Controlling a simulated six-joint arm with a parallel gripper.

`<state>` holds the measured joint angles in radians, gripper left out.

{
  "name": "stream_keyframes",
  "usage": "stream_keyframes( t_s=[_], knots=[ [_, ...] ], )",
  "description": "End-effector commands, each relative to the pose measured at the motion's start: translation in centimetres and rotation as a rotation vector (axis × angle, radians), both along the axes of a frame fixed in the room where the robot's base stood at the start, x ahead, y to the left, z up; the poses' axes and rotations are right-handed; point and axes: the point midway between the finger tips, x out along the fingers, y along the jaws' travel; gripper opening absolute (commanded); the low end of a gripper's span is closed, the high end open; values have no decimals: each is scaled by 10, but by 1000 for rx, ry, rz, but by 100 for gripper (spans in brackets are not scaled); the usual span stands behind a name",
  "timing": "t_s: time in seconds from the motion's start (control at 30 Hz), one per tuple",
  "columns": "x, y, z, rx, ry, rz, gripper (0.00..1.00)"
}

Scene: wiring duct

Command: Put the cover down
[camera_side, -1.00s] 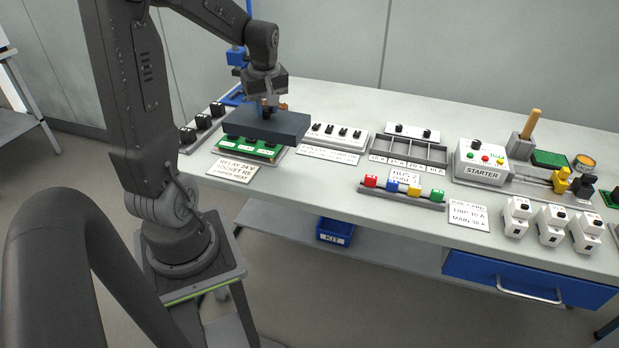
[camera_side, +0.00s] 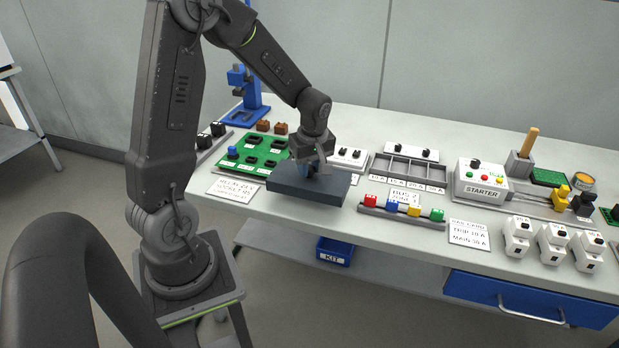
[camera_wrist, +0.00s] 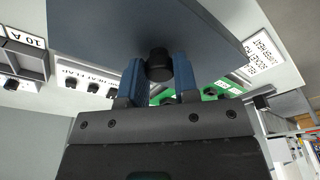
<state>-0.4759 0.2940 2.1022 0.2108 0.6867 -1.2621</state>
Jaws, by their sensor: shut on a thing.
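The cover is a dark blue-grey flat slab (camera_side: 308,188) with a black knob (camera_wrist: 159,66) on top. My gripper (camera_side: 313,170) is shut on the knob, and its two blue fingers (camera_wrist: 160,80) show on either side of it in the wrist view. The cover is over the front left part of the bench, to the right of the green relay board (camera_side: 246,153). Whether the cover touches the bench top cannot be told.
A label card (camera_side: 233,187) lies left of the cover. A rail with coloured blocks (camera_side: 402,209) stands close to its right. A white switch strip (camera_side: 346,158) is behind it. A blue stand (camera_side: 246,100) is at the back left.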

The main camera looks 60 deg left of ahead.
Motion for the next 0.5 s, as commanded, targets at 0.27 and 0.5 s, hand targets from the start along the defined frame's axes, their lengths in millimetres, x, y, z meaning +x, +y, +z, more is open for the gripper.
stream_keyframes(
  t_s=[0.27, 0.5],
  knots=[
    [-1, 0, -35, -2, 3, -1, 9],
    [-1, 0, -36, -1, 1, 0, 9]
  ],
)
